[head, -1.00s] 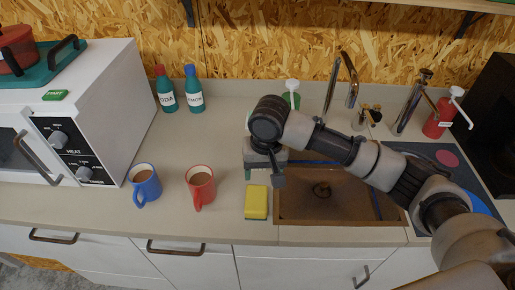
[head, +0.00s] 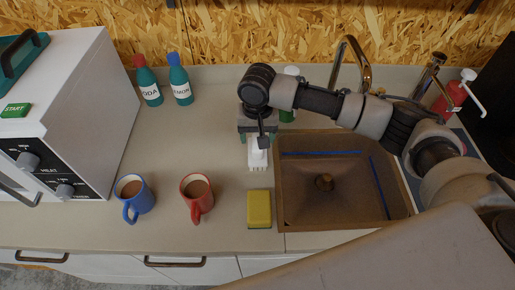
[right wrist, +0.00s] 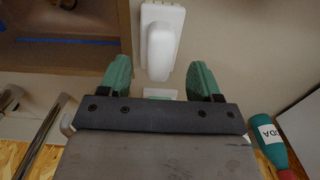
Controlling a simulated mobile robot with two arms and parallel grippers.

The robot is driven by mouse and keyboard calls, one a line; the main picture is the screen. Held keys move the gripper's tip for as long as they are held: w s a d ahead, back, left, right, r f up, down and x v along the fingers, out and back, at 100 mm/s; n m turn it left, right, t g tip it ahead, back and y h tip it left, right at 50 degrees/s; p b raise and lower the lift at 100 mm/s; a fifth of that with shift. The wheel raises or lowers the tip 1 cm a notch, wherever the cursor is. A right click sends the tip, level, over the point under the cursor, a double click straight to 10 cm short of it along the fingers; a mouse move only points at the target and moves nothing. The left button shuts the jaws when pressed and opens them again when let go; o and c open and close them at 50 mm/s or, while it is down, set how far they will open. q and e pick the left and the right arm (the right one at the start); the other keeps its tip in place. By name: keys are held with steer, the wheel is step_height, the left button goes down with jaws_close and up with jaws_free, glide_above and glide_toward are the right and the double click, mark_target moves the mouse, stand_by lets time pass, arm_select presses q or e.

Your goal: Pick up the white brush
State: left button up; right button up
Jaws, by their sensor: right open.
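The white brush (head: 258,156) lies on the counter just left of the sink, behind the yellow sponge. Its far part is hidden under my right gripper in the head view. In the right wrist view the brush (right wrist: 162,38) shows its broad white base and rounded handle. My right gripper (head: 258,132) is above the brush's far end. In the right wrist view the green fingers of my right gripper (right wrist: 160,76) are open and apart, with the handle's near end between them in the picture. I cannot tell the height gap. My left gripper is not in view.
A yellow sponge (head: 259,209) lies near the brown sink (head: 300,205). A red mug (head: 196,204) and blue mug (head: 131,200) stand left of it. Two bottles (head: 180,88) stand at the back. A green bottle (head: 287,115) is behind my gripper; the tap (head: 361,68) rises behind the sink.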

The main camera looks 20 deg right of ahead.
steer(key=shift+f, duration=0.35)
steer(key=f, duration=0.2)
steer(key=f+p, duration=0.1)
steer(key=shift+w+f+p, duration=0.3)
steer(key=shift+w+f, duration=0.05)
steer(key=shift+d+f, duration=0.1)
steer(key=shift+f, duration=0.45)
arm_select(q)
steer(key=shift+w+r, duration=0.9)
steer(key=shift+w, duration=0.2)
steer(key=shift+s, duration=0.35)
arm_select(e)
steer(key=c, duration=0.6)
